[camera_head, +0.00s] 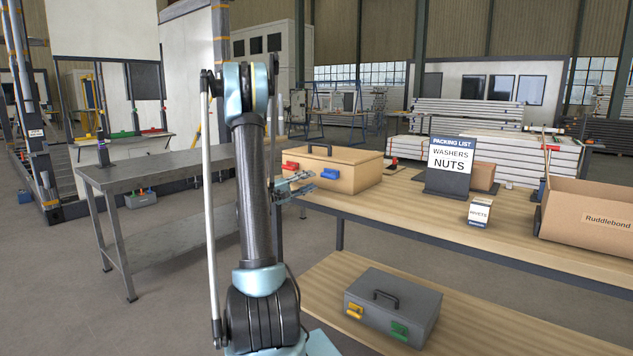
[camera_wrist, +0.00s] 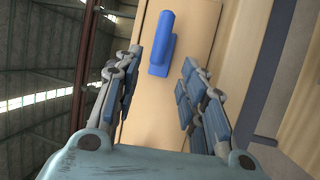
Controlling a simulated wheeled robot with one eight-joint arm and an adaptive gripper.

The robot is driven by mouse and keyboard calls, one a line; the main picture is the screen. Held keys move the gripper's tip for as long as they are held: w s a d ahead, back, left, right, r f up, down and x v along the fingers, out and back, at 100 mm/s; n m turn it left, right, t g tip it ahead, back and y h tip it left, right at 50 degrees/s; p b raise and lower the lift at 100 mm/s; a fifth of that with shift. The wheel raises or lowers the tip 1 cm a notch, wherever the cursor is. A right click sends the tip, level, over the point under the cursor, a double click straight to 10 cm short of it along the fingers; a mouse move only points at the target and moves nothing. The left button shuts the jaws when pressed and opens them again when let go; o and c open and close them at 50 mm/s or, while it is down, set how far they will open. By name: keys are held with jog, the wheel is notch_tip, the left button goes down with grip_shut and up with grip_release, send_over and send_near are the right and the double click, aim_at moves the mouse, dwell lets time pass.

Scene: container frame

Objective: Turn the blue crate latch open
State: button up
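A tan crate (camera_head: 343,173) with a dark top handle stands on the wooden table and carries a blue latch (camera_head: 312,175) on its front. In the wrist view the blue latch (camera_wrist: 162,42) lies along the tan crate face (camera_wrist: 150,100), ahead of my fingers. My gripper (camera_wrist: 161,62) is open, with one finger on each side of the line to the latch. The latch appears apart from both fingers. In the head view my gripper (camera_head: 297,184) is at the crate's front left, partly behind my arm.
A red latch (camera_head: 290,165) is on the same crate. A packing list sign (camera_head: 449,168), a small rivets box (camera_head: 479,212) and a cardboard box (camera_head: 590,215) stand to the right. A grey case (camera_head: 392,302) sits on the lower shelf. The tabletop right of the crate has free room.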

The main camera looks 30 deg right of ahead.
jog(key=a, duration=0.4)
jog(key=shift+a+f, duration=0.2)
jog(key=shift+f, duration=0.2)
jog(key=s+a+f+y, duration=0.4)
jog(key=s+a+y, duration=0.2)
jog(key=s+a, duration=0.5)
jog(key=s+a+f+t+y, duration=0.1)
jog(key=s+a+f+y, duration=0.4)
jog(key=s+a, duration=0.6)
jog(key=s+a+f+t+y, duration=0.1)
jog(key=s+a+f+y, duration=0.4)
jog(key=s+a+y, duration=0.4)
jog(key=shift+s+a+n, duration=0.4)
jog(key=shift+s+a, duration=0.65)
jog(key=shift+s, duration=0.15)
jog(key=shift+f, duration=0.1)
